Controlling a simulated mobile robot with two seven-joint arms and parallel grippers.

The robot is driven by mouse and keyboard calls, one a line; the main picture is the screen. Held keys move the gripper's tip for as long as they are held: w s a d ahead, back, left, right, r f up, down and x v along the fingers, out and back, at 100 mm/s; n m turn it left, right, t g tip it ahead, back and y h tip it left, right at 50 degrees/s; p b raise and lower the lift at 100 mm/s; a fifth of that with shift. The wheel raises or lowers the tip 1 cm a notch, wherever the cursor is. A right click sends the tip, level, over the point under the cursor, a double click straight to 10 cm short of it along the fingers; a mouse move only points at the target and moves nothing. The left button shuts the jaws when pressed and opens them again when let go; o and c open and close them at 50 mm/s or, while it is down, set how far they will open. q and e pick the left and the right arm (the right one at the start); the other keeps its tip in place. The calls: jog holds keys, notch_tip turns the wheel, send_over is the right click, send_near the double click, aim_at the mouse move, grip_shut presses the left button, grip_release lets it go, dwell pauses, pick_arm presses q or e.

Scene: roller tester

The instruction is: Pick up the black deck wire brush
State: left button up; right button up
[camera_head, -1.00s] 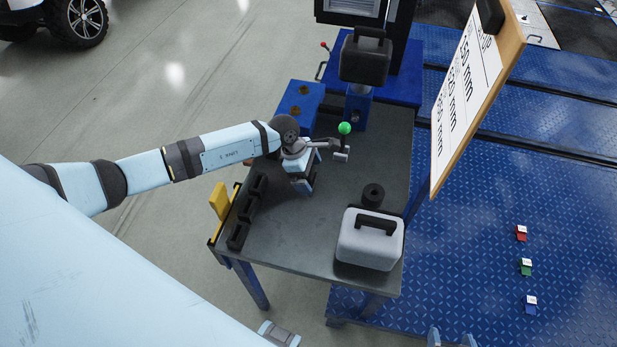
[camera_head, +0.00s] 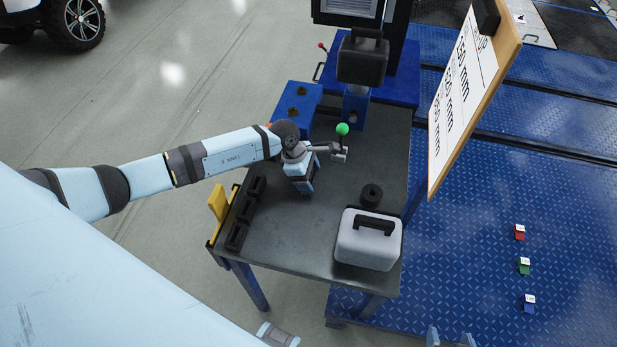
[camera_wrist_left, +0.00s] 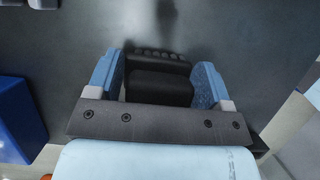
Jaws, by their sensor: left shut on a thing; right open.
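The black deck wire brush (camera_wrist_left: 158,88) is between the two blue fingers of my left gripper (camera_wrist_left: 159,82) in the left wrist view. The fingers are shut on its dark block-shaped body. A row of small dark round shapes shows just beyond it; I cannot tell whether they belong to the brush. In the head view my left gripper (camera_head: 303,188) points down over the grey workbench (camera_head: 300,235), and the brush is mostly hidden there. I cannot tell its height above the bench. My right gripper (camera_head: 450,340) is open at the bottom edge, only its tips showing.
A grey case (camera_head: 368,240) and a black ring-shaped part (camera_head: 371,195) stand on the right of the bench. Black holders (camera_head: 245,212) and a yellow piece (camera_head: 218,202) line the left edge. A sign board (camera_head: 470,95) stands right.

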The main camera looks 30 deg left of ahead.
pick_arm(q)
notch_tip(320, 180, up, 20)
jog(key=b, duration=0.2)
jog(key=shift+f, duration=0.15)
jog(key=shift+o, duration=1)
jog(key=shift+c, duration=0.3)
